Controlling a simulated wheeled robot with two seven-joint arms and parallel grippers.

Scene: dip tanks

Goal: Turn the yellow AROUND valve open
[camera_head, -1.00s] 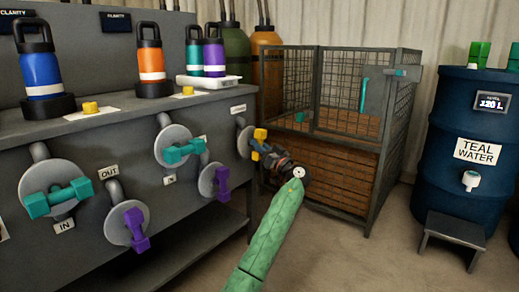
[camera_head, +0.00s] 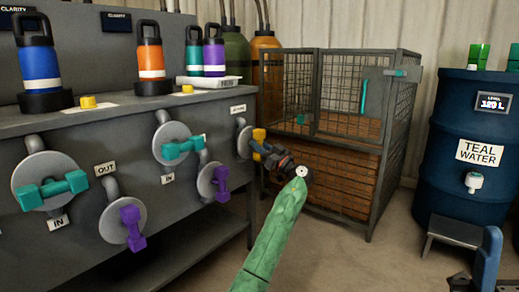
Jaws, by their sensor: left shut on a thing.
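The yellow valve is at the right end of the grey tank bench, with a round grey disc (camera_head: 244,142) and a yellow handle (camera_head: 259,134). The handle stands roughly upright. My left gripper (camera_head: 266,153) is at the lower part of the handle and shut on it. The dark gripper body hides part of the handle and the fingertips. My green left arm reaches up to it from the bottom of the view. A small label (camera_head: 238,109) above the valve is too small to read.
Teal valves (camera_head: 183,148) and purple valves (camera_head: 221,183) line the bench front to the left. A wire cage (camera_head: 372,180) stands close behind my left gripper. A blue teal-water drum (camera_head: 465,190) is at the right. Open floor lies between.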

